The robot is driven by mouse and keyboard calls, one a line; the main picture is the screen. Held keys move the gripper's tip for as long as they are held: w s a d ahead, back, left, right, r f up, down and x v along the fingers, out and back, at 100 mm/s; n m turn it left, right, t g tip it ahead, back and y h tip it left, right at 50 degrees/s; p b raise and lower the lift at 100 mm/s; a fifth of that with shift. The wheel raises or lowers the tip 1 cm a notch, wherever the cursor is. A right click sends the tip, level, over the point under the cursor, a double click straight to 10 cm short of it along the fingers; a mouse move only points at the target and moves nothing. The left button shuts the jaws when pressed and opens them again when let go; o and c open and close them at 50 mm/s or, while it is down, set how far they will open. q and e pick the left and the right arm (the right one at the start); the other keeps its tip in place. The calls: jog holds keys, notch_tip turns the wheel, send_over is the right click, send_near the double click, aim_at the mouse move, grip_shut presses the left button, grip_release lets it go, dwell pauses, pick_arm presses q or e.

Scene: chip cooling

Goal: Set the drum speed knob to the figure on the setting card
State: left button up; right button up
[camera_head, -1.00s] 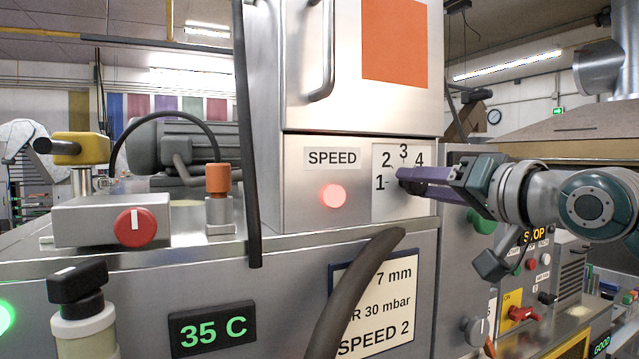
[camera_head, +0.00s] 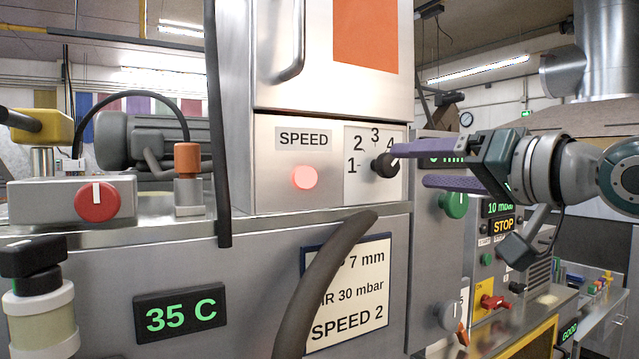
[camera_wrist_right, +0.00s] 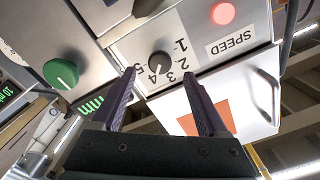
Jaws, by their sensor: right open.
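The speed knob (camera_head: 384,165) is a small black knob on a white dial plate (camera_head: 354,186) marked with figures, beside the SPEED label. It also shows in the right wrist view (camera_wrist_right: 159,64), with figures 1 to 5 around it; I cannot tell surely which one it points to. The setting card (camera_head: 372,291) on the machine front reads "SPEED 2" at the bottom; a dark hose hides part of it. My right gripper (camera_head: 410,167) is open and empty, its purple fingers just right of the knob and apart from it. My left gripper is not in view.
A lit red button (camera_head: 304,177) sits left of the dial. The thick dark hose (camera_head: 322,275) bends up in front of the card. A green knob (camera_head: 453,204) is below my right gripper. A steel door with a handle (camera_head: 291,45) is above the dial.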

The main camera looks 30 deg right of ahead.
jog(key=s+b, duration=0.1)
jog(key=s, duration=0.3)
jog(key=shift+s+d, duration=0.15)
dwell(0.6)
